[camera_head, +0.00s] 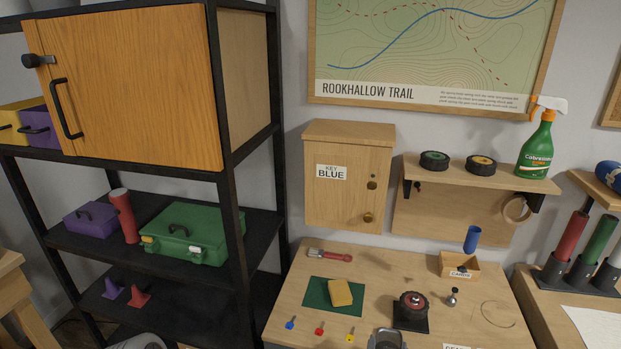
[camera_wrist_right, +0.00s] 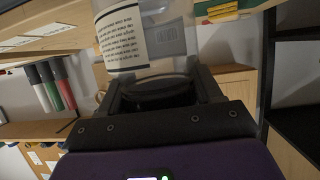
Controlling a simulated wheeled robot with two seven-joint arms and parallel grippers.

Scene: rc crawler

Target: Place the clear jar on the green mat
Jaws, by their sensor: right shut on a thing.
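The clear jar (camera_wrist_right: 152,42) shows in the right wrist view, with a printed white label and a black lid at the end near my gripper. My right gripper (camera_wrist_right: 157,88) is shut on the jar at its lid end, one finger on each side. In the head view only a grey piece of my right gripper (camera_head: 387,339) shows at the bottom edge, and the jar cannot be made out clearly there. My left gripper is not in view.
On the table (camera_head: 375,268) are a red-handled brush (camera_head: 330,255), several coloured pins (camera_head: 320,330), a wheel on a dark stand (camera_head: 412,306) and a small wooden box (camera_head: 460,268). A wooden cabinet (camera_head: 348,180) and black shelving (camera_head: 238,170) stand behind and left.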

